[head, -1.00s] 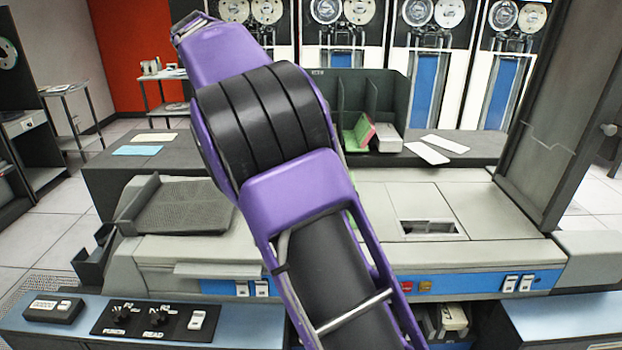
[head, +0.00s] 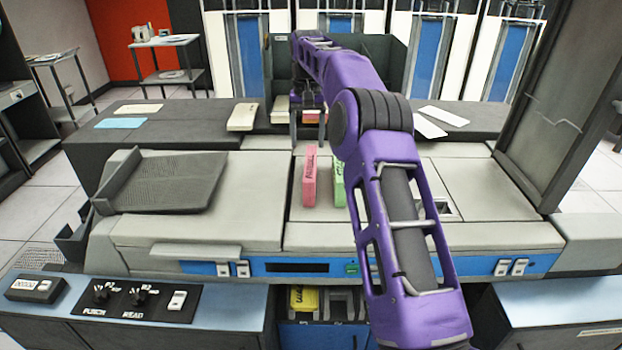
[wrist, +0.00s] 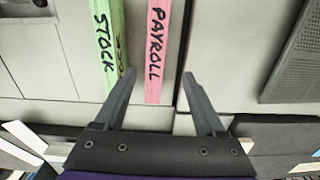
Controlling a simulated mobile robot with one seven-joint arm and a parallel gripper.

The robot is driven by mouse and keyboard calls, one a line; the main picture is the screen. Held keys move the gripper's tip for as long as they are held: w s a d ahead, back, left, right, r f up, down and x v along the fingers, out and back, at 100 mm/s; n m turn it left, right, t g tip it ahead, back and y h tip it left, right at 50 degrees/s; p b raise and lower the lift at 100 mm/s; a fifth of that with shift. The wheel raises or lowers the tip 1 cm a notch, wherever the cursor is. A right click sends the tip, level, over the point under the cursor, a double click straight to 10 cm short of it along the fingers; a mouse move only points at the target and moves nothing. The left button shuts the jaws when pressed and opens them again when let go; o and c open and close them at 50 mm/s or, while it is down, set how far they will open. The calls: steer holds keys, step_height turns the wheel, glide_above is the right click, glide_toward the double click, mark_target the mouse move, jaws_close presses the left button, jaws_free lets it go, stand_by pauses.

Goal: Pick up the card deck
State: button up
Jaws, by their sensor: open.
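A pink card deck (head: 310,177) stands on the light grey machine top in the head view. A green card deck (head: 339,183) stands just to its right, partly hidden by my arm. In the wrist view the pink deck (wrist: 160,45) reads PAYROLL and the green deck (wrist: 107,45) reads STOCK. My gripper (head: 308,143) is open at the far end of the pink deck, pointing down. In the wrist view my gripper (wrist: 158,76) has the pink deck's near end between its fingers in the picture, and the left finger overlaps the green deck's end. No grip shows.
A cream deck (head: 242,116) lies on the dark rear counter (head: 190,140), with more decks by the dark rack behind my gripper. A yellow deck (head: 303,298) sits in a low compartment. A mesh-textured tray (head: 170,182) is at left. A tall dark panel (head: 570,100) rises at right.

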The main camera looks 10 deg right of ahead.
mark_target(308, 161)
step_height(308, 161, down, 6)
steer(key=shift+b, duration=0.45)
steer(key=f, duration=0.3)
steer(key=f+b, duration=0.1)
steer(key=f, duration=0.1)
steer(key=shift+d+f, duration=0.1)
steer(key=shift+d, duration=0.3)
jaws_close()
